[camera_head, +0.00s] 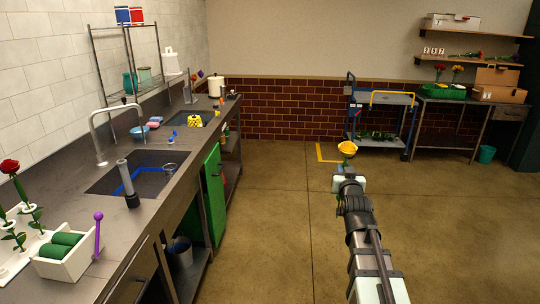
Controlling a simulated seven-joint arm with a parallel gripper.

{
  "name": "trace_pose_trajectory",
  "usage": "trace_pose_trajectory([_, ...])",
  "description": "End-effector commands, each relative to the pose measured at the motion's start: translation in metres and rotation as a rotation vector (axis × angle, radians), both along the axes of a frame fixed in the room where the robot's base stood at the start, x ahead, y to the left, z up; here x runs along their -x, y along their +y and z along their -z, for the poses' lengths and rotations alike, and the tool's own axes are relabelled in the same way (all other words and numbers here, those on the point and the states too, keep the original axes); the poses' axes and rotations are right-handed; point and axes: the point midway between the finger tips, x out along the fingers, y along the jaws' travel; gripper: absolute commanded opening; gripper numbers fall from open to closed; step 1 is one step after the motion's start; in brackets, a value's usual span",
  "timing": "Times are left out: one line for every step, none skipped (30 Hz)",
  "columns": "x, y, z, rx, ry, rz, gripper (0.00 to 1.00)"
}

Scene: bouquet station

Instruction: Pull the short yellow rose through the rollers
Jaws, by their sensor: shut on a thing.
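A yellow rose (347,148) shows at the tip of my gripper (346,172), its bloom upright above the fingers. My gripper is shut on it, out over the open floor to the right of the counter. The lower stem is hidden by the gripper and my arm. The rollers (62,246) are two green cylinders in a white box (80,262) at the near left end of the counter. A purple-knobbed lever (98,222) stands at the box's right side. The rose is far from the rollers.
A red rose (10,168) stands left of the rollers. A sink (135,177) with a tall faucet lies farther along the counter. A green cabinet door (214,195) hangs open into the aisle. A cart (378,118) stands at the back. The floor between is clear.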

Motion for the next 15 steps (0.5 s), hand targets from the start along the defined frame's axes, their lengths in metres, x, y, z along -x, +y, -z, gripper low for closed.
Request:
trace_pose_trajectory([0.000, 0.004, 0.000, 0.000, 0.000, -0.006, 0.03])
trace_pose_trajectory([0.000, 0.008, 0.000, 0.000, 0.000, -0.011, 0.03])
trace_pose_trajectory([0.000, 0.015, 0.000, 0.000, 0.000, -0.019, 0.03])
trace_pose_trajectory([0.000, 0.020, 0.000, 0.000, 0.000, -0.026, 0.03])
trace_pose_trajectory([0.001, 0.027, 0.000, 0.000, 0.000, -0.035, 0.03])
trace_pose_trajectory([0.001, 0.038, 0.000, 0.000, 0.000, -0.050, 0.03])
trace_pose_trajectory([0.002, 0.047, -0.001, 0.000, 0.000, -0.062, 0.03])
trace_pose_trajectory([0.002, 0.057, -0.001, 0.000, 0.000, -0.074, 0.03])
trace_pose_trajectory([0.004, 0.071, -0.002, 0.000, -0.001, -0.093, 0.03])
trace_pose_trajectory([0.005, 0.082, -0.003, 0.000, -0.001, -0.107, 0.03])
trace_pose_trajectory([0.006, 0.093, -0.004, 0.000, -0.001, -0.121, 0.03])
trace_pose_trajectory([0.008, 0.107, -0.005, 0.000, -0.001, -0.140, 0.03])
trace_pose_trajectory([0.010, 0.118, -0.006, 0.000, -0.001, -0.154, 0.03])
trace_pose_trajectory([0.012, 0.128, -0.007, 0.000, -0.001, -0.168, 0.03])
trace_pose_trajectory([0.014, 0.142, -0.009, 0.000, -0.001, -0.187, 0.03])
